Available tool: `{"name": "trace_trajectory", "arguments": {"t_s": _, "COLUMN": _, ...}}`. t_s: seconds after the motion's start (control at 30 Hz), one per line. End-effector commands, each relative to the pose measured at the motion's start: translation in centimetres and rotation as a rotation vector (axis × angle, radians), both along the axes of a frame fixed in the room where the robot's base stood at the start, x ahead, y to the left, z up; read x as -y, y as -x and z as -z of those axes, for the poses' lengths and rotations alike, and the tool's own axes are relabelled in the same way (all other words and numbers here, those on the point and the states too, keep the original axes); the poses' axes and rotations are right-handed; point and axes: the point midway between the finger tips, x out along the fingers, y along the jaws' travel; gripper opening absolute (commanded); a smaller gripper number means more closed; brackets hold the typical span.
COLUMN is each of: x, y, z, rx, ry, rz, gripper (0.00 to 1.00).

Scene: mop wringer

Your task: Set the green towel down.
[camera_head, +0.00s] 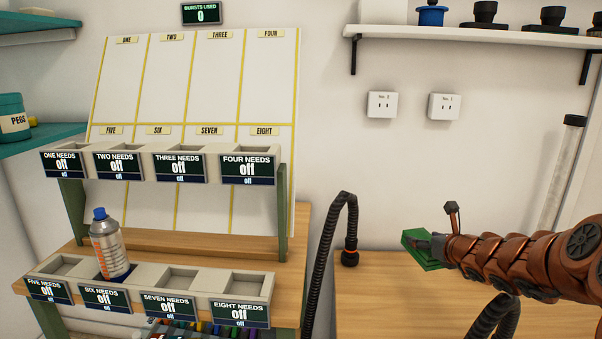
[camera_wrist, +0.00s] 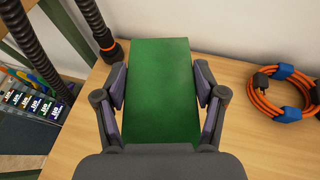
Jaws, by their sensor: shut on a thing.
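The green towel (camera_wrist: 160,95) is a flat green block-like shape between the two fingers of my gripper (camera_wrist: 162,88) in the wrist view. My gripper is shut on it, with a finger at each long side. In the head view the towel (camera_head: 424,250) shows at the end of my arm, over the right-hand wooden bench. Its far end reaches toward the wall. I cannot tell whether its underside touches the bench top.
The wooden bench (camera_head: 380,310) has bare wood around the towel. An orange coiled cable (camera_wrist: 285,92) lies to its right. A black hose (camera_head: 325,240) stands to its left. A spray can (camera_head: 108,243) stands in the lower compartment row at left.

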Motion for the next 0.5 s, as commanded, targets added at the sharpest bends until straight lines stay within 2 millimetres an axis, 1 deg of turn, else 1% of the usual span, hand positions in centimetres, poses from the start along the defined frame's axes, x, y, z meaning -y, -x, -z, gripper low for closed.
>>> {"name": "trace_trajectory", "arguments": {"t_s": 0.03, "x": -2.7, "y": 0.2, "z": -0.2, "rx": -0.001, "ry": 0.003, "rz": -0.03, "gripper": 0.28}}
{"name": "trace_trajectory", "arguments": {"t_s": 0.1, "x": -5.5, "y": 0.6, "z": -0.3, "rx": -0.002, "ry": 0.005, "rz": -0.058, "gripper": 0.28}}
{"name": "trace_trajectory", "arguments": {"t_s": 0.2, "x": -8.6, "y": 1.3, "z": -0.2, "rx": -0.003, "ry": 0.005, "rz": -0.083, "gripper": 0.28}}
{"name": "trace_trajectory", "arguments": {"t_s": 0.3, "x": -10.9, "y": 1.9, "z": -0.2, "rx": 0.0, "ry": 0.005, "rz": -0.101, "gripper": 0.28}}
{"name": "trace_trajectory", "arguments": {"t_s": 0.4, "x": -12.8, "y": 2.7, "z": 0.2, "rx": -0.003, "ry": 0.003, "rz": -0.109, "gripper": 0.28}}
{"name": "trace_trajectory", "arguments": {"t_s": 0.5, "x": -14.2, "y": 3.4, "z": 0.2, "rx": -0.001, "ry": 0.003, "rz": -0.113, "gripper": 0.28}}
